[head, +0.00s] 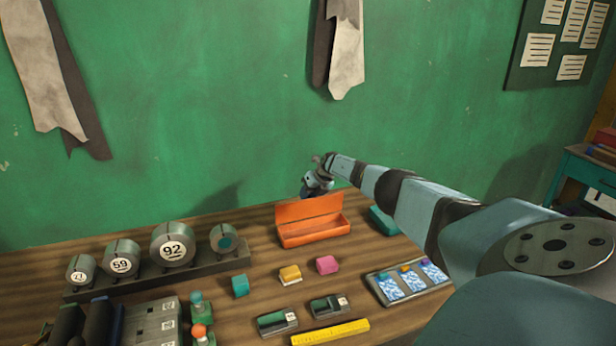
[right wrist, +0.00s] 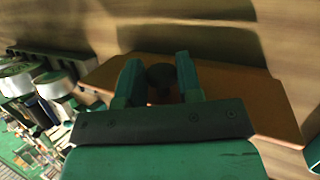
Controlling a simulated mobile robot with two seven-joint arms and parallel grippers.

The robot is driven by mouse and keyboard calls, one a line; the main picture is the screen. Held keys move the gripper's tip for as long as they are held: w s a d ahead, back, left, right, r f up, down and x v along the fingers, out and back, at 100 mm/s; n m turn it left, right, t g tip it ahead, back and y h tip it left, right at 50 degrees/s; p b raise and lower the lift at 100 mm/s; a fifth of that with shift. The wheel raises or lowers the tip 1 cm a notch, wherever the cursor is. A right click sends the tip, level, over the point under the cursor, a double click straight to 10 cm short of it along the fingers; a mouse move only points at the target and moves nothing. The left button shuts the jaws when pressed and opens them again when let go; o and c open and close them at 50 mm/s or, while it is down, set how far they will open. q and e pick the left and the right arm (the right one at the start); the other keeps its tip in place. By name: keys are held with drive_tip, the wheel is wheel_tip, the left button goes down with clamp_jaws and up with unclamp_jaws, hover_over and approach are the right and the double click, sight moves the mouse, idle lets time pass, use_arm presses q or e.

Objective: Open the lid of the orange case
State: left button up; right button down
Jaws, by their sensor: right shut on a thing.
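The orange case (head: 312,237) stands on the workbench near the green wall. Its orange lid (head: 310,208) is raised and stands tilted up at the back of the case. My right gripper (head: 311,190) is at the lid's upper edge. The knob is hidden in the head view. My left gripper is in neither view.
A teal container (head: 383,222) stands just right of the case, partly behind my right arm. Pink (head: 327,265), yellow (head: 290,275) and teal (head: 240,286) blocks lie in front. Numbered cylinders (head: 172,247) stand in a rack at left. A card tray (head: 408,283) lies at right.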

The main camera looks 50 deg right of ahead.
drive_tip(key=shift+w+r, duration=0.1)
drive_tip(key=c, duration=0.8)
unclamp_jaws()
drive_tip(key=shift+d, duration=0.1)
drive_tip(key=shift+s+d+r, duration=0.1)
drive_tip(key=shift+s+r, duration=0.1)
drive_tip(key=shift+r, duration=0.1)
drive_tip(key=a+p+v, duration=0.1)
drive_tip(key=p+v, duration=0.1)
drive_tip(key=v, duration=0.3)
wheel_tip(320, 180, up, 7)
hover_over(318, 210)
drive_tip(key=s+d, duration=0.2)
drive_tip(key=s, duration=0.1)
drive_tip(key=shift+a+f+b, duration=0.1)
drive_tip(key=shift+a+b, duration=0.05)
drive_tip(key=shift+b, duration=0.15)
drive_tip(key=shift+w, duration=0.1)
